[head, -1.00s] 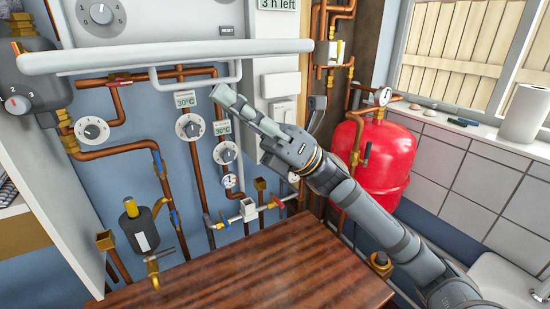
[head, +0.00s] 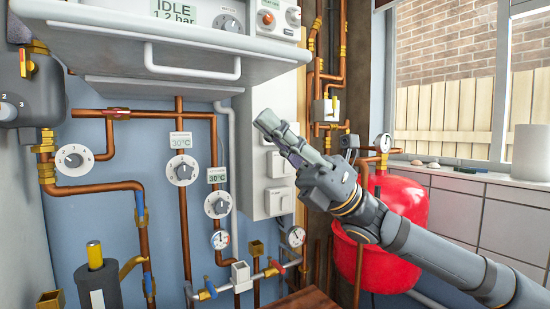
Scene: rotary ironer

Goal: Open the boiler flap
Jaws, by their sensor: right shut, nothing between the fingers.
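The white boiler flap (head: 120,48) is at the top left, tilted well outward from the boiler front. Its U-shaped white handle (head: 195,74) hangs on the outer face, which I see from below. Above the flap's near edge, the boiler's display (head: 174,10) reads IDLE 1.2 bar, with a knob (head: 228,23) beside it. My right gripper (head: 266,122) is shut and empty. It appears below and to the right of the handle, clear of the flap, in front of a white wall box. My left gripper is not in view.
Copper pipes with dials (head: 182,170) and valves cover the blue wall below the flap. A red tank (head: 385,215) stands behind my right arm. A windowsill with a paper roll (head: 531,152) is at right.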

